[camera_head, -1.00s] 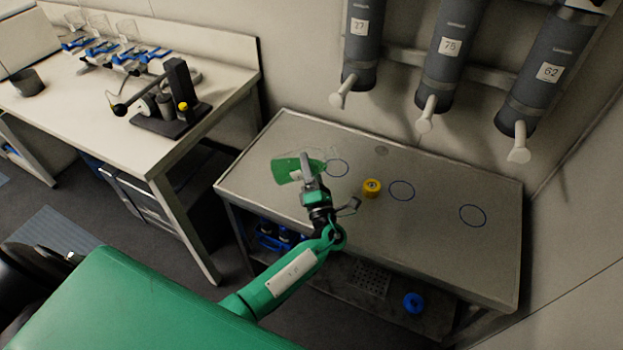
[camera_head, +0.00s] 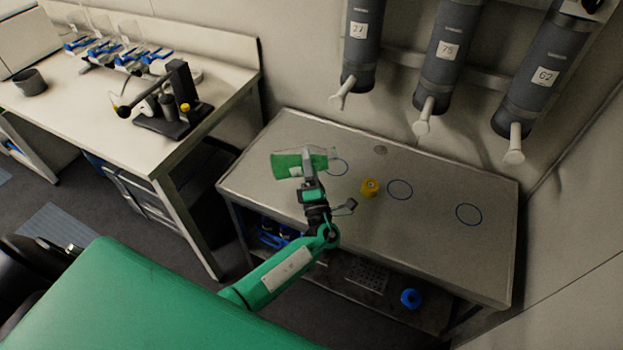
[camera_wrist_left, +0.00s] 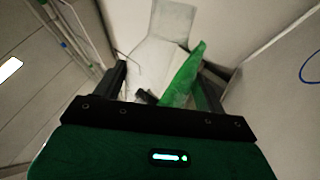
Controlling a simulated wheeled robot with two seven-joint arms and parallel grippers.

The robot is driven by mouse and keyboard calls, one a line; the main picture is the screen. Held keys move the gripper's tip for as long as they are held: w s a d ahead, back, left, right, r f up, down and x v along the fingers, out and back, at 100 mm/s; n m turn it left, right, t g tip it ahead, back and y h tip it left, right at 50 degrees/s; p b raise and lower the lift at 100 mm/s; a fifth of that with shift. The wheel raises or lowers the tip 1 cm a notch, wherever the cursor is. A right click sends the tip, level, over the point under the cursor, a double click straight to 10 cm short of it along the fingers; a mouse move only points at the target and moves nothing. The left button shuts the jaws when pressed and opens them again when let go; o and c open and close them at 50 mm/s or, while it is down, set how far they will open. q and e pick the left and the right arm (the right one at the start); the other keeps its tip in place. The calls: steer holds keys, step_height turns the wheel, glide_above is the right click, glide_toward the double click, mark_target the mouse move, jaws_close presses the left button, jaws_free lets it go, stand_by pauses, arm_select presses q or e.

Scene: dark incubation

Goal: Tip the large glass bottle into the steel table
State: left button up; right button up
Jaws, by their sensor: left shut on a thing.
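The large glass bottle (camera_head: 284,164) holds green liquid and lies roughly on its side above the left part of the steel table (camera_head: 440,245). Its clear neck end points right in the head view. My left gripper (camera_head: 307,168) is shut on the bottle, with a finger crossing in front of it. In the left wrist view, the clear bottle (camera_wrist_left: 165,48) with green liquid sits between the fingers. Whether liquid leaves the mouth cannot be told. My right gripper is not in view.
A white bench (camera_head: 85,105) with equipment stands left.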

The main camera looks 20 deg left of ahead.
mark_target(311, 153)
arm_select(q)
steer(key=shift+r, duration=0.15)
steer(key=shift+r+m+t+h+p, duration=0.25)
steer(key=shift+r+m+h+p, duration=0.05)
steer(key=shift+m+p, duration=0.45)
steer(key=shift+r+m+t+h+p, duration=0.25)
steer(key=shift+m+h+p, duration=0.05)
steer(key=shift+m+p, duration=0.4)
steer(key=shift+r, duration=0.1)
steer(key=shift+r+m+t+h+p, duration=0.3)
steer(key=shift+r+m+h+p, duration=0.25)
steer(key=shift+m+p, duration=0.7)
steer(key=shift+p, duration=0.3)
steer(key=shift+w+d+r+m+t+h+p, duration=0.1)
steer(key=shift+r+m+t+h+p, duration=0.15)
steer(key=shift+m+h+p, duration=0.35)
steer(key=shift+r+m+t+h+p, duration=0.15)
steer(key=shift+r+m+h+p, duration=0.2)
steer(key=shift+m+p, duration=0.3)
steer(key=shift+m, duration=0.35)
